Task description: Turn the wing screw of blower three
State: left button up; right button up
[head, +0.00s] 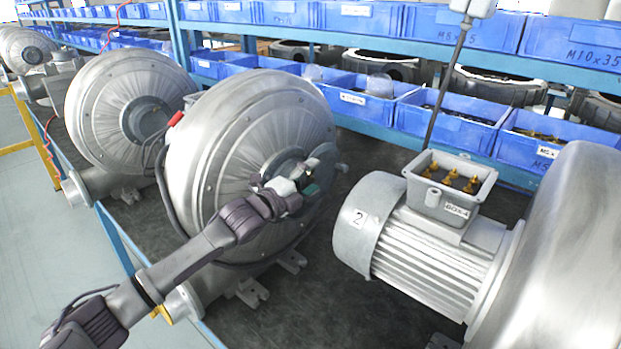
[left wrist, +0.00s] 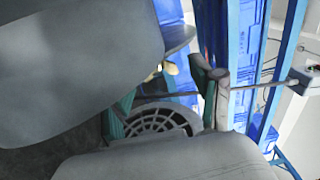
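The blower in the middle of the head view (head: 240,125) has a large round grey housing; no number shows on it. My left gripper (head: 312,178) is at the hub on its face, hiding part of the hub. In the left wrist view, the left gripper's green-padded fingers (left wrist: 163,95) stand apart, so it looks open. A small cream-yellow piece (left wrist: 168,68) shows beyond them; I cannot tell whether it is the wing screw. A round grilled cover (left wrist: 160,122) lies below it. No wing screw can be made out in the head view. My right gripper is not in view.
A grey motor labelled 2 (head: 385,235) with an open terminal box (head: 450,190) stands to the right. Another blower (head: 125,110) is at the left. Blue bins (head: 450,120) line the rack behind. The dark bench top (head: 300,310) is bare in front.

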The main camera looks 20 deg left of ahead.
pick_arm(q)
jog(key=v, duration=1.2)
jog(key=shift+r, duration=0.1)
